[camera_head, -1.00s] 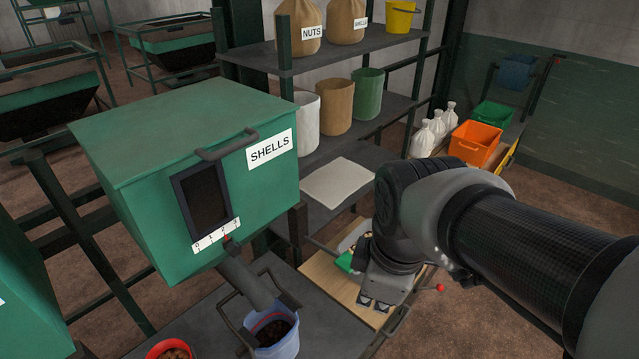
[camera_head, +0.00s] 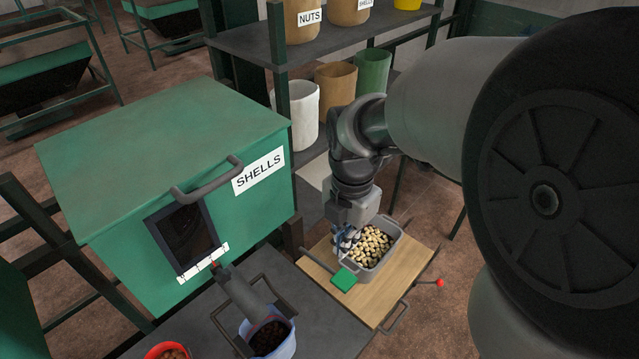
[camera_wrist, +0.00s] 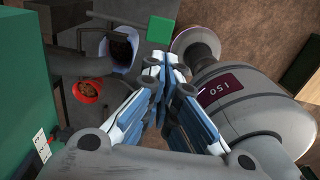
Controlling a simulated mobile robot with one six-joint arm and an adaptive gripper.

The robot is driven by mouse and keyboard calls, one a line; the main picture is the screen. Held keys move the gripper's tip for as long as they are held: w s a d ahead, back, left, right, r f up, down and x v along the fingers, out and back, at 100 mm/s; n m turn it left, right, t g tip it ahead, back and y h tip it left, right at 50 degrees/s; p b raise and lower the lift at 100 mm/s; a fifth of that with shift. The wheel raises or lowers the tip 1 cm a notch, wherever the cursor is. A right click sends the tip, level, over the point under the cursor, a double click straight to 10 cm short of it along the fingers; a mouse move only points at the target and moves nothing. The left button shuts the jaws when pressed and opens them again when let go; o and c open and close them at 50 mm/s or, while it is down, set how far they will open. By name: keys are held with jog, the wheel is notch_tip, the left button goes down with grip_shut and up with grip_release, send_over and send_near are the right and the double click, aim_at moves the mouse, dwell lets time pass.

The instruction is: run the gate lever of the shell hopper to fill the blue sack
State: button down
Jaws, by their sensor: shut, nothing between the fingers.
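The green shell hopper (camera_head: 110,160) carries a SHELLS label, a dark window and a number scale (camera_head: 203,262) with a small red mark. Its grey chute (camera_head: 238,290) slopes down to the blue sack (camera_head: 284,346), which hangs open with dark contents in it. The sack also shows in the wrist view (camera_wrist: 123,50). I cannot make out the gate lever for certain. My gripper (camera_head: 345,243) points down at the left side of a grey tray, right of the chute and apart from the hopper. Its fingers (camera_wrist: 165,82) are shut and empty in the wrist view.
The grey tray (camera_head: 396,243) of pale pieces stands on a wooden board (camera_head: 382,310) near a green block (camera_head: 345,278). A red-knobbed rod (camera_head: 440,283) sticks out at right. A red bowl (camera_head: 168,352) stands by the sack. Shelves with bins stand behind.

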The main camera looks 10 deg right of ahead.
aim_at(342, 284)
jog(key=shift+f, duration=0.1)
notch_tip(342, 284, down, 14)
jog(key=b, duration=0.3)
dwell(0.4)
